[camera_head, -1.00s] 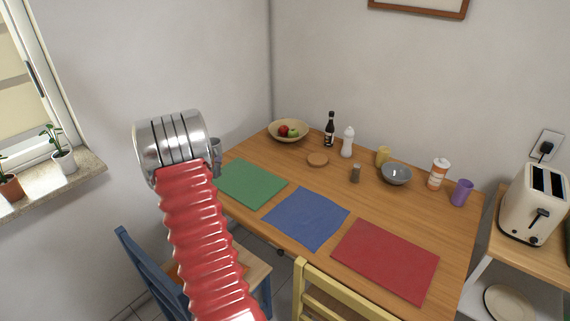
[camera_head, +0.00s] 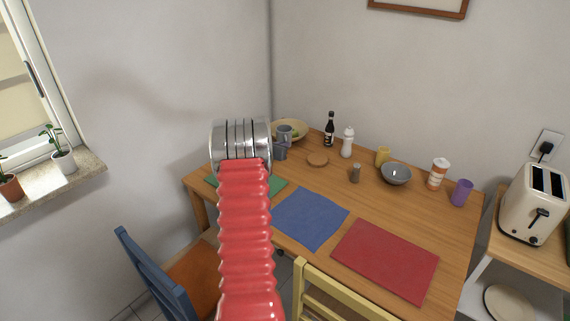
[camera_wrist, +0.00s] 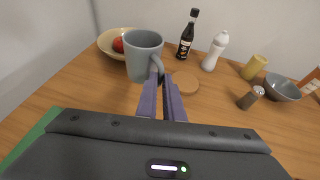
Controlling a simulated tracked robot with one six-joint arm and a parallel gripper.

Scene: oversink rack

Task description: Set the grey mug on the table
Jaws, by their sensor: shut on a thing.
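The grey mug (camera_wrist: 143,58) is in front of my gripper (camera_wrist: 161,92) in the wrist view, upright, with its handle toward me. The two fingers are shut on the handle. In the head view the mug (camera_head: 285,132) shows just right of my metal wrist, in front of the fruit bowl; the fingers are mostly hidden there. The wooden table (camera_head: 290,176) lies below. I cannot tell for sure how far the mug is above the tabletop.
A bowl with fruit (camera_wrist: 107,42), a dark bottle (camera_wrist: 187,36), a white bottle (camera_wrist: 215,50), a round coaster (camera_wrist: 184,82) and a pepper shaker (camera_wrist: 250,97) stand around the mug. Green (camera_head: 277,189), blue (camera_head: 310,218) and red (camera_head: 386,260) mats lie along the front.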

